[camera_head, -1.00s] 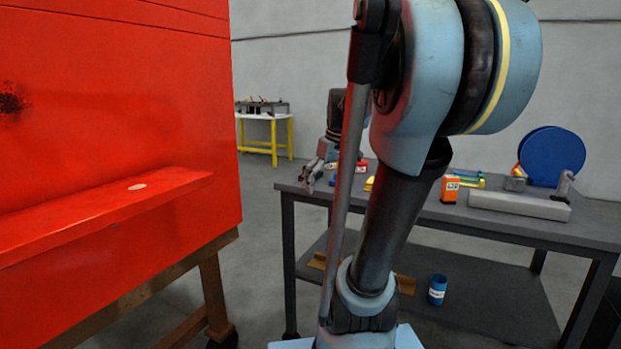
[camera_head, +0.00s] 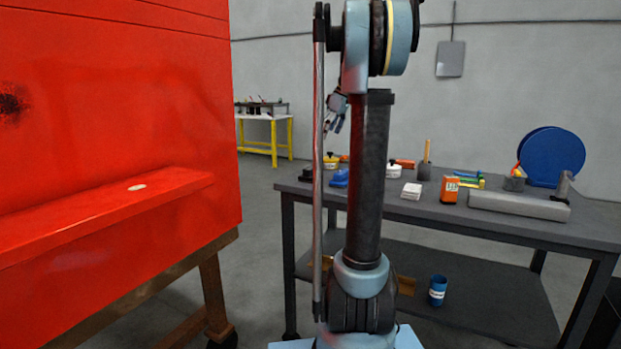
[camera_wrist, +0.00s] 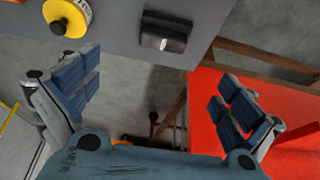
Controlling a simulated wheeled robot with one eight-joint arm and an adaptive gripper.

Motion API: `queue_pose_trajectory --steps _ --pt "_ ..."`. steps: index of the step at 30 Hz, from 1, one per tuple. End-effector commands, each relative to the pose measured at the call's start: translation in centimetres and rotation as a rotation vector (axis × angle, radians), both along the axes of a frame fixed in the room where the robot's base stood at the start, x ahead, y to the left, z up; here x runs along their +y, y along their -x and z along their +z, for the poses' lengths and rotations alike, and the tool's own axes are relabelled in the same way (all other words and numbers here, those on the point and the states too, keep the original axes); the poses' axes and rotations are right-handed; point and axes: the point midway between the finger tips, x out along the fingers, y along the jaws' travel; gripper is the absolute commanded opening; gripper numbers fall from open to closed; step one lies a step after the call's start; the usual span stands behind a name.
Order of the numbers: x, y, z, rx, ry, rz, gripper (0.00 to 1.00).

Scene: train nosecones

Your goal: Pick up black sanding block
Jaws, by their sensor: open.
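The black sanding block (camera_wrist: 166,33) lies on the grey table near its edge, at the top middle of the wrist view. In the head view, a small black shape at the table's left end (camera_head: 307,173) appears to be the same block, partly hidden by my arm. My gripper (camera_wrist: 158,92) is open and empty, its blue-padded fingers spread wide. It is apart from the block, which appears beyond the gap between the fingers. In the head view my gripper (camera_head: 336,114) hangs above the table's left end, partly behind my arm.
A yellow-and-white round item (camera_wrist: 68,18) sits left of the block. The grey table (camera_head: 470,220) also holds a blue item (camera_head: 340,178), white stack (camera_head: 411,191), orange box (camera_head: 449,190) and blue disc (camera_head: 553,157). A large red panel (camera_head: 120,120) stands at left.

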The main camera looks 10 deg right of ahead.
Motion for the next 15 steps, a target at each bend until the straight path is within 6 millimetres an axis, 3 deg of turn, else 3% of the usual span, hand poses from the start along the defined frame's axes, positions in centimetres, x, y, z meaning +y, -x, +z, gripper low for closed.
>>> queue_pose_trajectory --steps 15 --pt "2.8 -1.9 -8.1 0.001 -0.001 0.000 1.00"
